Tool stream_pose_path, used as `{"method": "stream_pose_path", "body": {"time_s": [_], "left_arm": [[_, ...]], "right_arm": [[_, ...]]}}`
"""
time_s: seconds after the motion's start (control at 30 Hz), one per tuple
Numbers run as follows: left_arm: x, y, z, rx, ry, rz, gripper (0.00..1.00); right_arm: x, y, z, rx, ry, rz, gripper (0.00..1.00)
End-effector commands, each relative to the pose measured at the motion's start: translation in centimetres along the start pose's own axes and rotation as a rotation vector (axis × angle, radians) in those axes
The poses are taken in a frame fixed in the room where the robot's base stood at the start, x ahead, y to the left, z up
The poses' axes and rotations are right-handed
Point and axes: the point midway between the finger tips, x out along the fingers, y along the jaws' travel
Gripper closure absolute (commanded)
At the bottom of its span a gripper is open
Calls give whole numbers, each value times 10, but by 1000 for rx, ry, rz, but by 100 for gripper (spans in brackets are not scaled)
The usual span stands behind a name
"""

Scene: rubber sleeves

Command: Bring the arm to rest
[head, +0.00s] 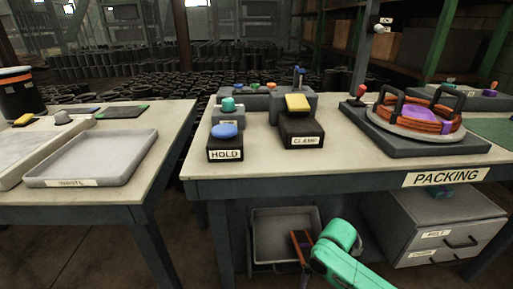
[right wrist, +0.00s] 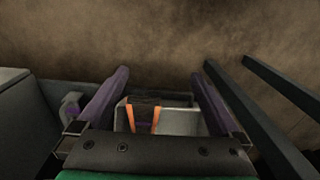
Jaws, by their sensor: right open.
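My right arm, green, reaches in from the bottom right of the head view, in front of the packing table and low beside the grey bin (head: 263,222) under it. In the right wrist view my right gripper (right wrist: 160,76) has its two purple fingers wide apart. Beyond them a dark piece with orange strips (right wrist: 143,112) shows in a light bin; it appears between the fingers in the picture, and I cannot tell its depth. My left gripper is not in view.
The packing table (head: 345,172) carries a HOLD button (head: 225,132), a CLAMP block (head: 302,130) and a fixture with an orange coil (head: 425,117). A drawer unit (head: 440,225) stands right of the arm. A side table holds a grey tray (head: 100,160). A gap separates the tables.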

Motion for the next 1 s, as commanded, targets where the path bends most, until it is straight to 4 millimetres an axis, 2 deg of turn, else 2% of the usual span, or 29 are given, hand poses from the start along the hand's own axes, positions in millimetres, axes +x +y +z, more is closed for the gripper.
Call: {"method": "stream_pose_path", "body": {"time_s": [0.33, 0.57, 0.77, 0.87, 1.0], "left_arm": [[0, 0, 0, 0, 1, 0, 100], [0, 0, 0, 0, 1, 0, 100], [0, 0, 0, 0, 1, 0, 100], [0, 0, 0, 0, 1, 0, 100], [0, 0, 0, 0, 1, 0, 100]], "right_arm": [[24, -38, 19, -96, 68, -109, 0], [45, -49, 43, -127, 130, -162, 0], [65, -35, 76, -116, 165, -152, 0], [76, -21, 100, -104, 164, -124, 0], [90, 6, 141, -86, 142, -59, 0]]}}
